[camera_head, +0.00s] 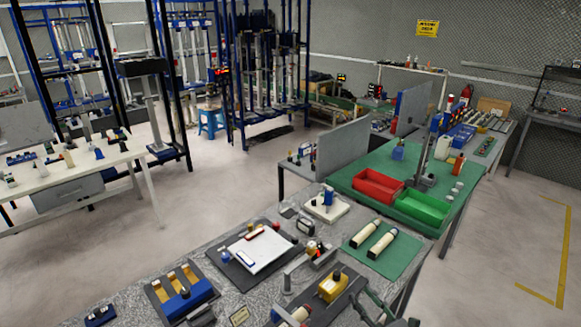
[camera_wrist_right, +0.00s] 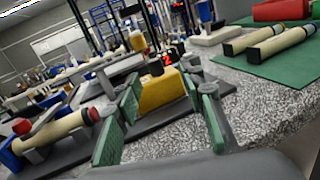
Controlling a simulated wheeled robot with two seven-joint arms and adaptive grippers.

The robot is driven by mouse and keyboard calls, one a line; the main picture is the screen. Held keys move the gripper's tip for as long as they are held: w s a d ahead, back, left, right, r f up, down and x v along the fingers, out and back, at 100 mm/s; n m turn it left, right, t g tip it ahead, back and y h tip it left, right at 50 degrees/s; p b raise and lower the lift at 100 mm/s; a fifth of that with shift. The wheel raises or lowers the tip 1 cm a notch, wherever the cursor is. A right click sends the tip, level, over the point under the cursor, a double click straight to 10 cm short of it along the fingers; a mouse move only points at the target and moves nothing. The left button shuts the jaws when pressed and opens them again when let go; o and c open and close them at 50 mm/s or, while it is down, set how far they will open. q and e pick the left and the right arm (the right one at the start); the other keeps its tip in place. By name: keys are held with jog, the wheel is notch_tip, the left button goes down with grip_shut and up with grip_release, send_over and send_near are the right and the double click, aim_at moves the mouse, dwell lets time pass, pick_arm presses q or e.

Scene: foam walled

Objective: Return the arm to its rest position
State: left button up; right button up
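My right gripper (camera_head: 378,308) shows at the bottom of the head view, over the grey speckled table (camera_head: 205,245), just right of a yellow block (camera_head: 332,287) on a dark base. In the right wrist view its two green-padded fingers (camera_wrist_right: 160,105) stand apart, with nothing held between them. The yellow block (camera_wrist_right: 158,90) shows beyond the fingers in that view; the exact gap cannot be told. My left gripper is in neither view.
A green mat (camera_head: 375,262) with two cream cylinders lies right of the dark base. A clipboard (camera_head: 262,248) and a tray with a blue block (camera_head: 188,298) lie left. Red (camera_head: 378,186) and green (camera_head: 424,208) bins stand behind. Floor (camera_head: 180,230) is open at left.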

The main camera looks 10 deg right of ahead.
jog(key=s+d+m+h, duration=0.7)
jog(key=d+m+h, duration=0.5)
jog(key=m, duration=0.7)
jog(key=s+d+f+m+g, duration=0.5)
jog(key=s+f+m+g, duration=0.2)
jog(key=s+f+m, duration=0.55)
jog(key=s+a+f+m+g+y, duration=0.2)
jog(key=s+a+f+m+g, duration=0.3)
jog(key=s, duration=0.4)
jog(key=s+a+f+m+g+y, duration=0.25)
jog(key=s+a+f, duration=0.35)
jog(key=s, duration=0.3)
notch_tip(320, 180, down, 29)
jog(key=s+a, duration=0.1)
jog(key=s, duration=0.2)
jog(key=s+f+n+g, duration=0.1)
jog(key=s+f+g, duration=0.1)
jog(key=s+f, duration=1.5)
jog(key=s, duration=0.3)
jog(key=shift+a+f+y, duration=0.15)
jog(key=shift+f+y, duration=0.1)
jog(key=shift+y, duration=0.1)
jog(key=shift+s, duration=0.1)
jog(key=shift+c, duration=0.3)
